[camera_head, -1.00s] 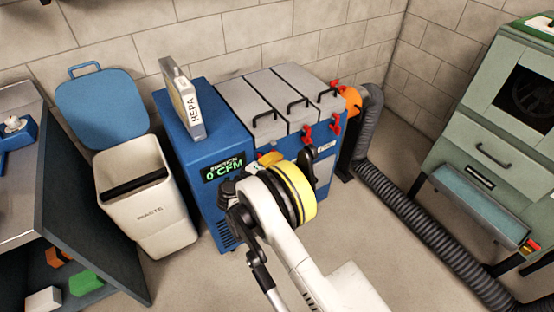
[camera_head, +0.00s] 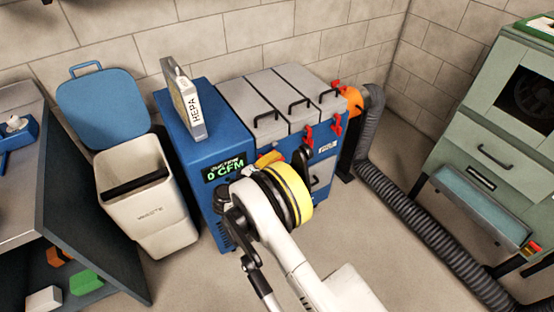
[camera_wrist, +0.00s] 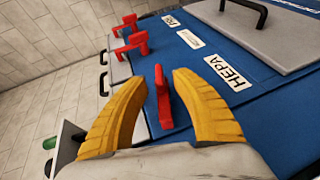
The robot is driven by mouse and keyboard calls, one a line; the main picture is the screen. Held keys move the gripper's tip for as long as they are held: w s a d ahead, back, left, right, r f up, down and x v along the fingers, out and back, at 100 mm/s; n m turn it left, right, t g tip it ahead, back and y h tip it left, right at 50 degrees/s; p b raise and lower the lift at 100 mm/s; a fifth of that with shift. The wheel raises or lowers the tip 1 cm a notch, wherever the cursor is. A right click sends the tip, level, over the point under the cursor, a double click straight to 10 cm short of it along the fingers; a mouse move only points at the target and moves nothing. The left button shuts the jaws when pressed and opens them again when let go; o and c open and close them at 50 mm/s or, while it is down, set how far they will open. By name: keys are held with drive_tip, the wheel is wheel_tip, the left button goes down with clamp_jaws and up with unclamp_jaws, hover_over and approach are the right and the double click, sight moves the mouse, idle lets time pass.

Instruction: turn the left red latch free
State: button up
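The left red latch (camera_wrist: 163,98) is on the blue filter housing (camera_wrist: 215,105) beside the HEPA label. In the wrist view it stands between the two yellow fingers of my gripper (camera_wrist: 160,78). The fingers are apart, with a visible gap on each side of the latch. In the head view my wrist hides this latch, and only a bit of a yellow finger (camera_head: 270,158) shows. Two other red latches (camera_wrist: 131,42) sit farther along the same edge. They also show in the head view, one near the middle (camera_head: 308,133) and one at the right (camera_head: 337,123).
Grey lids (camera_head: 265,105) with black handles cover the housing top. A HEPA filter (camera_head: 185,100) stands on the blue cabinet to the left. A white waste bin (camera_head: 150,205) stands left. A grey hose (camera_head: 410,215) crosses the floor at right.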

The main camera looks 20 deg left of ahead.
drive_tip(key=v, duration=1)
drive_tip(key=shift+r, duration=0.1)
